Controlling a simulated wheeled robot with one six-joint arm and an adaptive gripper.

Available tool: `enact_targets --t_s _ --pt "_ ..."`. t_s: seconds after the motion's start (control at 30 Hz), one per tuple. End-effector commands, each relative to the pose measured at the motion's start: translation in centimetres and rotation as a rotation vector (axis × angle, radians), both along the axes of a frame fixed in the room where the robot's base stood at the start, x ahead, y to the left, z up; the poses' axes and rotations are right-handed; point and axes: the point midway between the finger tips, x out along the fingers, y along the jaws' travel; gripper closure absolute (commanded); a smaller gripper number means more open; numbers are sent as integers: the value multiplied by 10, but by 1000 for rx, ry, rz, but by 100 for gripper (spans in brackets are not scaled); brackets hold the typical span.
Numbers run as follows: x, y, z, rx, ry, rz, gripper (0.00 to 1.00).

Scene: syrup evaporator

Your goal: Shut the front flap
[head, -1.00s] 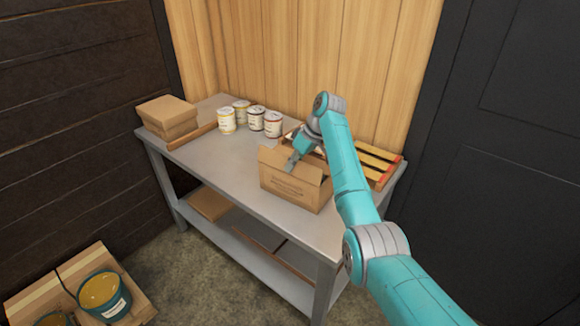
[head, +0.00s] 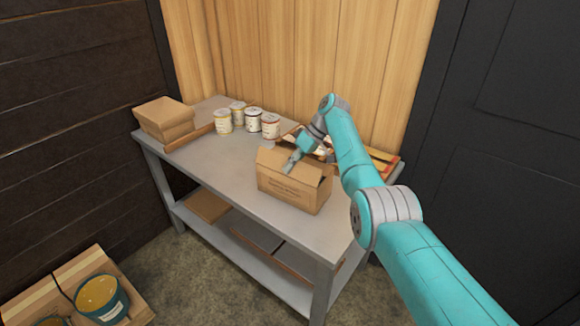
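A brown cardboard box (head: 290,194) with printing on its front stands on the grey metal table. Its front flap (head: 271,160) rises from the top front edge and seems tilted back over the opening. My gripper (head: 289,166) points down and left at the flap and covers part of it. It seems to touch the flap, but contact is too small to be sure. Whether its fingers are open or shut is too small to tell. The inside of the box and its back side are mostly hidden by the flap and my arm.
Several labelled cans (head: 253,119) stand behind the box to the left. A wooden rack (head: 384,160) lies behind my arm at right. The grey table (head: 220,164) is clear left of the box.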

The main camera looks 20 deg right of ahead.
Motion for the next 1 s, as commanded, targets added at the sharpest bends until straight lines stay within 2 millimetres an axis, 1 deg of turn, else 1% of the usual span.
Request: enact_targets --t_s 0.27,0.3,0.37,0.4,0.67,0.77,0.87,1.0 --pt "0 0 -1 -1 1 0 100" --pt "0 0 -1 -1 1 0 89" --pt "0 0 0 -1 1 0 74" --pt "0 0 0 -1 1 0 71" --pt "0 0 0 -1 0 0 71" --pt "0 -3 3 -1 0 0 71" --pt "1 -9 12 -1 -2 -1 71" --pt "1 -24 33 -1 -3 -2 71"
